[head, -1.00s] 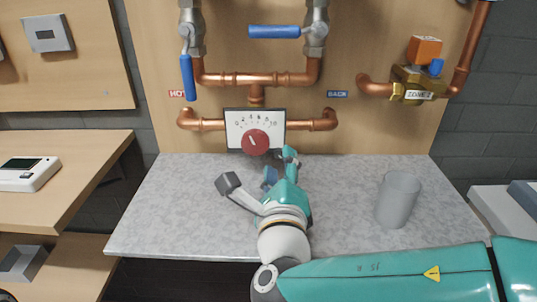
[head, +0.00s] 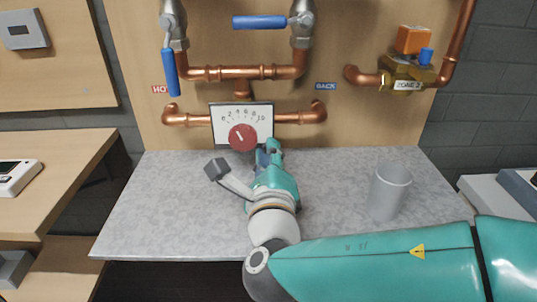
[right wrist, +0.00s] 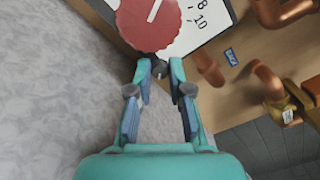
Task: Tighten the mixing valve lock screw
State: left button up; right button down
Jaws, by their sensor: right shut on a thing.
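The mixing valve has a white dial plate (head: 222,131) marked 0 to 10 and a round red knob (head: 243,137) with a white pointer line tilted up-left. Copper pipes join the valve on both sides. The right wrist view shows the red knob (right wrist: 150,22) close ahead of the fingers. A small dark lock screw (right wrist: 160,70) sits just below the knob there, between the fingertips. My right gripper (head: 268,149) is at the plate's lower right edge, its fingertips (right wrist: 160,66) shut on the lock screw. The screw is hidden in the head view. My left gripper is out of view.
A grey worktop (head: 160,210) lies below the panel, mostly clear on the left. A translucent cup (head: 389,192) stands on its right. Blue-handled valves (head: 171,72) hang above, and a brass zone valve (head: 408,72) is at upper right.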

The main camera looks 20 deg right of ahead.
jog(key=shift+f+m+b, duration=0.25)
jog(key=shift+m+b, duration=0.5)
jog(key=shift+m, duration=0.25)
jog(key=shift+m+b, duration=0.3)
jog(key=shift+m, duration=0.3)
jog(key=shift+r+m, duration=0.1)
jog(key=shift+m, duration=0.3)
jog(key=c, duration=1.1)
grip_release()
jog(key=shift+r, duration=0.1)
